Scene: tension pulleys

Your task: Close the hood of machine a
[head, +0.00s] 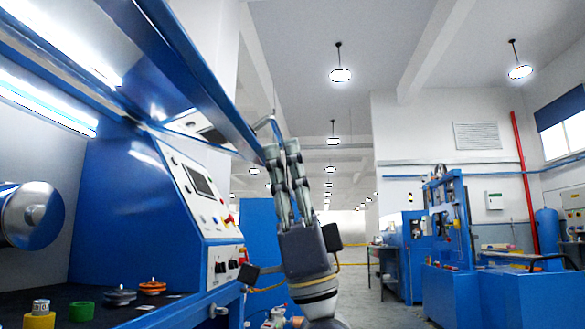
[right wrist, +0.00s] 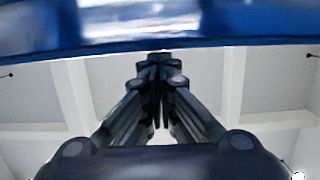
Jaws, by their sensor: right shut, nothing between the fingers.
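The machine on the left has a blue side panel and a raised blue hood (head: 196,70), whose long edge slants across the upper left of the head view. My right gripper (head: 281,150) points upward, with its fingers together and empty, beside the lower end of that edge. In the right wrist view the blue hood edge (right wrist: 200,42) runs across the top, just beyond my shut fingertips (right wrist: 158,58). I cannot tell whether they touch it. My left gripper is not in view.
A control panel (head: 198,190) with a screen and buttons faces the aisle. Another blue machine (head: 450,240) stands at right. The aisle floor between is open.

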